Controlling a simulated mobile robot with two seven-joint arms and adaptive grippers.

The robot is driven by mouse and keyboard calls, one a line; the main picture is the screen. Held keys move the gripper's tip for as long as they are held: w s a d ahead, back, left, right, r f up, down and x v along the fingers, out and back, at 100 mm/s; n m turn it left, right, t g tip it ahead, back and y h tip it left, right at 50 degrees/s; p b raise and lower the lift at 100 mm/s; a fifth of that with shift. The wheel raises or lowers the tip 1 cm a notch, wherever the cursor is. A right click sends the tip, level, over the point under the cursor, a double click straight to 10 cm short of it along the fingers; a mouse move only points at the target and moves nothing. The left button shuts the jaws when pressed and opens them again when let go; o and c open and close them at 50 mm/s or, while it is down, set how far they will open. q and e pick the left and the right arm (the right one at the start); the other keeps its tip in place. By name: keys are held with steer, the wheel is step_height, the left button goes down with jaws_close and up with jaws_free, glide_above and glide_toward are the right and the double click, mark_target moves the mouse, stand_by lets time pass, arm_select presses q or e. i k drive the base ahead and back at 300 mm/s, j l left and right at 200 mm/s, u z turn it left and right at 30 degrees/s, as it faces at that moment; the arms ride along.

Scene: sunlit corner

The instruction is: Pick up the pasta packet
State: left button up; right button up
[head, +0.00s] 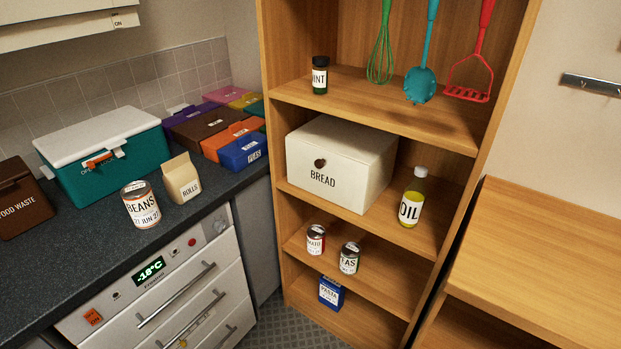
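The pasta packet (331,292) is a small blue box with a white label reading "PASTA". It stands upright on the lowest visible shelf of the wooden shelf unit (448,138), toward the left side. The shelf above it holds two tins and partly overhangs it. Neither of my grippers shows in the head view.
Higher are a bread bin (340,165) and an oil bottle (411,200). A dark counter (85,262) over white drawers (190,300) lies left; a wooden surface (550,250) lies right.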

mark_target(331, 293)
steer(key=i+l+z, duration=0.15)
steer(key=z, duration=0.25)
steer(key=i+l+z, duration=0.1)
steer(key=i+z, duration=0.15)
steer(key=z, duration=0.15)
steer(key=i+z, duration=0.25)
steer(key=z, duration=0.15)
